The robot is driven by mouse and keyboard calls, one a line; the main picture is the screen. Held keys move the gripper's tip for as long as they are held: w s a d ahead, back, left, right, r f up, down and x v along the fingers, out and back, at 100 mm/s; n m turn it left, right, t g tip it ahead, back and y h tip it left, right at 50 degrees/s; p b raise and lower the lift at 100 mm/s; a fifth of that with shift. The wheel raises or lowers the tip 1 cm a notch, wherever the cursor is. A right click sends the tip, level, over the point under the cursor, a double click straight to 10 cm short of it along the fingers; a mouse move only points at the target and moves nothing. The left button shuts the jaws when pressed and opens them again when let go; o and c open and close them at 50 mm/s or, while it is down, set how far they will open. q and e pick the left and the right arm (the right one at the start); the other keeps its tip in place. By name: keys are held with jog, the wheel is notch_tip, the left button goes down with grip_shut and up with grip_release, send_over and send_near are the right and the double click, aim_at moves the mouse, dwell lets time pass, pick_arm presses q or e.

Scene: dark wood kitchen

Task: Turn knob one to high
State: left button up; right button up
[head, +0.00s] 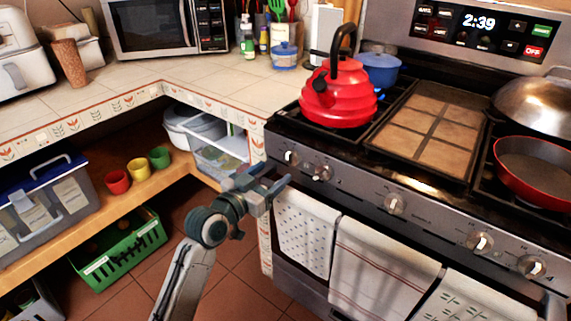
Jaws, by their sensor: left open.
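The stove (440,215) has a row of several round knobs along its front panel. The leftmost knob (291,158) is at the panel's left end, with a second knob (322,172) close to its right. No label saying which is knob one can be read. My left gripper (279,174) is open and empty, just below and left of the leftmost knob, at the stove's front left corner. Whether it touches the panel cannot be told. My right gripper is not in view.
A red kettle (340,92) stands on the front left burner, a blue pot (378,70) behind it. A red pan (535,172) sits at the right. Towels (380,265) hang below the knobs. Left are a tiled counter (235,85) and a shelf with cups (138,168).

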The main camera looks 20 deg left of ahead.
aim_at(287, 161)
pick_arm(q)
jog(key=x, duration=0.6)
jog(key=shift+w, duration=0.3)
jog(key=c, duration=1)
